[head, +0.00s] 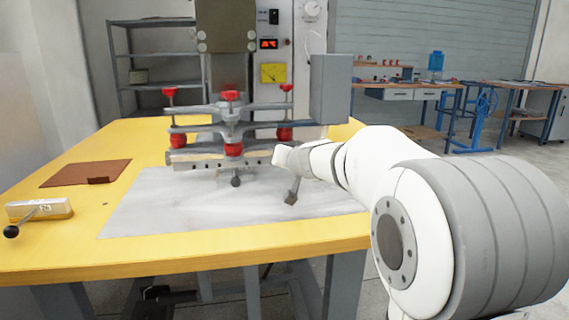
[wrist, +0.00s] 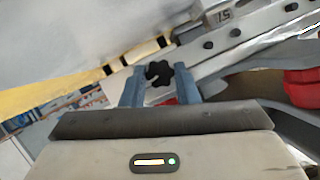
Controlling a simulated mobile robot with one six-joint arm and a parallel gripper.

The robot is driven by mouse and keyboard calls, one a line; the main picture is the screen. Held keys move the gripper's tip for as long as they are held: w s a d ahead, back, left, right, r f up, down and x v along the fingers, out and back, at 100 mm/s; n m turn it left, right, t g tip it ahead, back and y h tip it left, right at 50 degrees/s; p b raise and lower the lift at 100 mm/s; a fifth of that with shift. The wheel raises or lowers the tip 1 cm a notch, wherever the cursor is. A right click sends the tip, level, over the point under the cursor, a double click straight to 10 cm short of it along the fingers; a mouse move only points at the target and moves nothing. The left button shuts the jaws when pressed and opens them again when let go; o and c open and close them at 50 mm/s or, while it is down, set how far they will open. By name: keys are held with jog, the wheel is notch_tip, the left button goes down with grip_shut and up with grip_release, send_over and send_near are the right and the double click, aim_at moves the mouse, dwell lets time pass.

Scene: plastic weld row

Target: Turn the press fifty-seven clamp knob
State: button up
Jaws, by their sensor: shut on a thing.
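The clamp knob (wrist: 159,74) is black and lobed, in front of the press's pale metal bar (wrist: 187,62) in the wrist view. A small plate (wrist: 224,15) on that bar carries a number that looks like 57 upside down. My gripper (wrist: 159,88) has its two blue-grey fingers on either side of the knob and is shut on it. In the head view the press (head: 231,115) stands on the yellow table, and my gripper (head: 286,158) is at the right end of its lower bar. I cannot make out the held knob there.
The press has several red knobs (head: 233,149) and a grey box (head: 330,90) close above my gripper. A brown pad (head: 86,173) and a pale lever box (head: 40,209) lie left on the yellow table (head: 200,241).

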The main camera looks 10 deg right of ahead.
jog(key=m, duration=0.1)
jog(key=m+y, duration=0.1)
jog(key=shift+d+f+m+t+y, duration=0.2)
jog(key=shift+m+t+y, duration=0.1)
jog(key=shift+m, duration=0.1)
jog(key=m+y, duration=0.1)
jog(key=m, duration=0.1)
jog(key=shift+f+m+t+y, duration=0.1)
jog(key=shift+m+t+y, duration=0.2)
jog(key=shift+m, duration=0.1)
jog(key=m+t, duration=0.1)
jog(key=m, duration=0.1)
jog(key=m+y, duration=0.1)
jog(key=m, duration=0.2)
jog(key=shift+f+t+y, duration=0.15)
jog(key=shift+t+y, duration=0.15)
jog(key=shift+t, duration=0.1)
jog(key=shift+m, duration=0.3)
jog(key=o, duration=1)
jog(key=shift+c, duration=0.2)
jog(key=p+v, duration=0.1)
jog(key=v, duration=0.6)
jog(key=shift+s+d+p, duration=0.1)
jog(key=shift+p, duration=0.25)
jog(key=shift+s, duration=0.3)
